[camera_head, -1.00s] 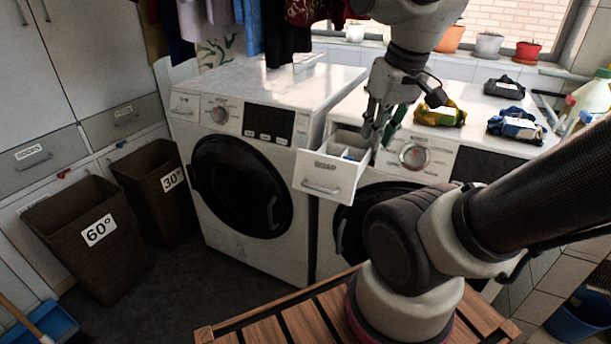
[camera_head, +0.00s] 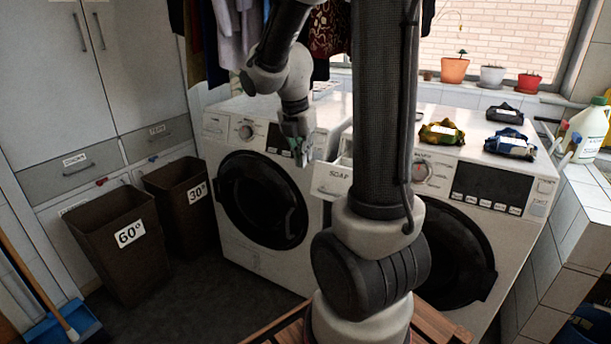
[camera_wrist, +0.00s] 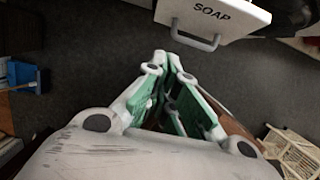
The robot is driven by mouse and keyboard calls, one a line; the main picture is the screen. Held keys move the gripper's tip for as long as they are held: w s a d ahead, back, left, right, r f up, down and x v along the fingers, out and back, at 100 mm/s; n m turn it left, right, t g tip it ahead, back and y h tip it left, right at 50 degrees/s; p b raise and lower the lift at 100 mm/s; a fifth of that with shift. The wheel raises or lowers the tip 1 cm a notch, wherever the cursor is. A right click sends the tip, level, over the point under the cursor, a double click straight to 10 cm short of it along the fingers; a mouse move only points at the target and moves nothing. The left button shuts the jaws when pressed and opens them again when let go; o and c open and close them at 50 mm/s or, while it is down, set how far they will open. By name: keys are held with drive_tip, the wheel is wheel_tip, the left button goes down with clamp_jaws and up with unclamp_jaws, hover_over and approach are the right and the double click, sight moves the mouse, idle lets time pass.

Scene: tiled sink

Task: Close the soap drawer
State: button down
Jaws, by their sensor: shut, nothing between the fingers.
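The soap drawer (camera_head: 332,181) is a white drawer front labelled SOAP. It stands pulled out from the right washing machine (camera_head: 462,190), and my arm hides part of it. In the wrist view the drawer front (camera_wrist: 228,14) and its grey handle (camera_wrist: 196,38) are at the top, beyond my fingertips. My gripper (camera_head: 301,160) is in front of the left machine, just left of the drawer. Its green-padded fingers (camera_wrist: 166,58) are together with nothing between them, and they look apart from the handle.
The left washing machine (camera_head: 226,150) has its round door shut. Brown baskets marked 60° (camera_head: 115,245) and 30° (camera_head: 180,215) stand at left. Folded bundles (camera_head: 441,133) lie on the right machine. Dark floor is clear before the left machine.

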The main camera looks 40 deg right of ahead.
sight(315, 180)
drive_tip(key=x, duration=0.4)
drive_tip(key=d+x, duration=0.1)
drive_tip(key=x, duration=0.2)
drive_tip(key=w+d+x, duration=0.1)
drive_tip(key=x, duration=0.3)
drive_tip(key=shift+d, duration=0.3)
drive_tip(key=shift+w+d, duration=0.15)
drive_tip(key=shift+d, duration=0.2)
drive_tip(key=shift+d, duration=0.1)
